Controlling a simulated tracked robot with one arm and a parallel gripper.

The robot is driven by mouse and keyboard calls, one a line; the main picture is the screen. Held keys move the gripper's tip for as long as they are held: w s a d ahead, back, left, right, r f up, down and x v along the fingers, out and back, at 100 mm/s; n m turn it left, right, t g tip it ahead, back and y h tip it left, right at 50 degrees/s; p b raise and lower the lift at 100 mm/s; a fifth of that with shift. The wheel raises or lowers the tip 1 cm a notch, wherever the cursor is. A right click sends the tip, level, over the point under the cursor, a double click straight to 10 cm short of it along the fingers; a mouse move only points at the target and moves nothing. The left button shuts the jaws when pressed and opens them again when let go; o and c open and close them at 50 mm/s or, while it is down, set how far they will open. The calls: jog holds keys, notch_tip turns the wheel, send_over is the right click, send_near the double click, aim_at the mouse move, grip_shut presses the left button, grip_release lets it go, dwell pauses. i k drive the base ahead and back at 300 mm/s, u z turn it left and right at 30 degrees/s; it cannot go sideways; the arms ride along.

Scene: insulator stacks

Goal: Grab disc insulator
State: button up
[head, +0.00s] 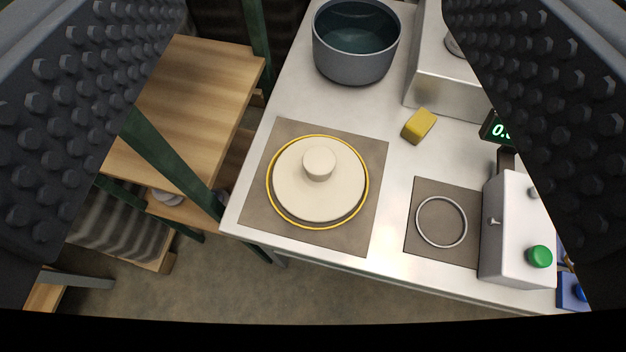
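A cream disc insulator (335,205) with a round raised knob on top lies flat on a grey-brown square mat (285,133). A thin yellow ring surrounds its rim. The mat is on the metal table (300,100), near its front left corner. My gripper (310,150) shows as two dark studded fingers at the left and right edges of the head view. The fingers are wide apart, with nothing between them, and the disc appears below them, not touched by either.
A grey pot (355,65) stands at the back. A yellow block (419,125) lies right of the disc. A second mat (425,192) bears a metal ring (420,222), beside a box with a green button (505,235). Wooden shelving (190,100) stands left, across a gap.

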aim_at(315, 179)
jog(key=z, duration=0.25)
jog(key=k, duration=0.8)
jog(key=z, duration=0.75)
jog(key=i, duration=0.5)
jog(key=u, duration=0.05)
